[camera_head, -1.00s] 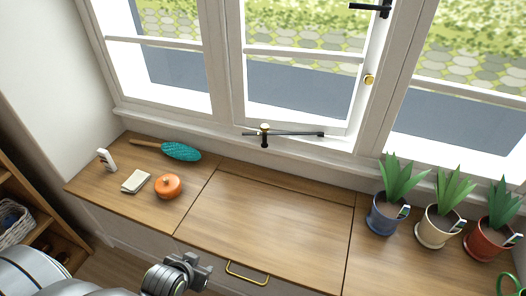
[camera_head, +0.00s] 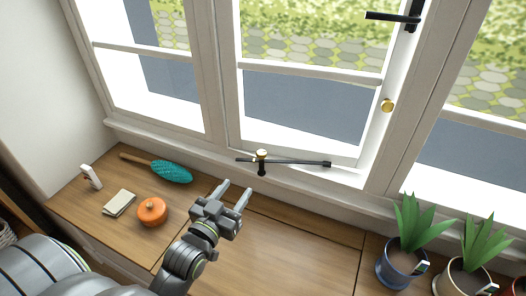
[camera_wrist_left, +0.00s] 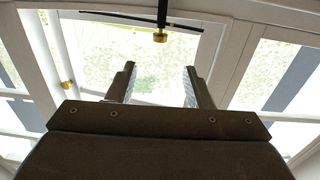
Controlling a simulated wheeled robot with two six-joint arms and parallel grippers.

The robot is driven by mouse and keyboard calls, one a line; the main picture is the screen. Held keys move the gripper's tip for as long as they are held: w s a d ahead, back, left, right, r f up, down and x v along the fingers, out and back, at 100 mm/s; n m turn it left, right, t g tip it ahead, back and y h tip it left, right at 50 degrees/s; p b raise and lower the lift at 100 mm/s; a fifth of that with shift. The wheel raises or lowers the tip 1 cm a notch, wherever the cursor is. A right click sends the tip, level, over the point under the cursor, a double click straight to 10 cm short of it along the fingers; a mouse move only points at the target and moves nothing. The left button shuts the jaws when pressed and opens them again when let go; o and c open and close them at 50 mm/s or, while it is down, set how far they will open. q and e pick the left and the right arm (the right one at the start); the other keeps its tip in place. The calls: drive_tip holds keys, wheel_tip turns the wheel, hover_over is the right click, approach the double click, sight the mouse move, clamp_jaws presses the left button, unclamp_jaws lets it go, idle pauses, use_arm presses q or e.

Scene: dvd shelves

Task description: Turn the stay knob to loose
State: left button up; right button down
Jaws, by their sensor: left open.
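The stay knob (camera_head: 262,154) is a small brass knob on top of a black bracket on the window sill. The black stay bar (camera_head: 295,162) runs sideways through that bracket below the casement. In the left wrist view the brass knob (camera_wrist_left: 160,36) hangs at the top of the picture, beyond the fingers and between their lines, with the dark stay bar (camera_wrist_left: 118,18) beside it. My left gripper (camera_head: 235,190) is open and empty, in front of and below the knob, apart from it. Its two fingers also show in the left wrist view (camera_wrist_left: 160,82). My right gripper is not in view.
The casement stands ajar, with a brass knob (camera_head: 388,106) and black handle (camera_head: 395,17). Potted plants (camera_head: 395,272) stand at right.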

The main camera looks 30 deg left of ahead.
sight(262, 152)
use_arm(q)
drive_tip(key=w+b, duration=0.1)
drive_tip(key=w, duration=1.3)
drive_tip(key=shift+w+a+f, duration=0.1)
drive_tip(key=shift+w+a, duration=0.05)
drive_tip(key=shift+w, duration=0.5)
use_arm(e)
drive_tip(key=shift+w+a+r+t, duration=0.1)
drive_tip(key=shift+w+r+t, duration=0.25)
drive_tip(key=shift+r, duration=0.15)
use_arm(q)
drive_tip(key=c, duration=0.9)
drive_tip(key=shift+c, duration=0.2)
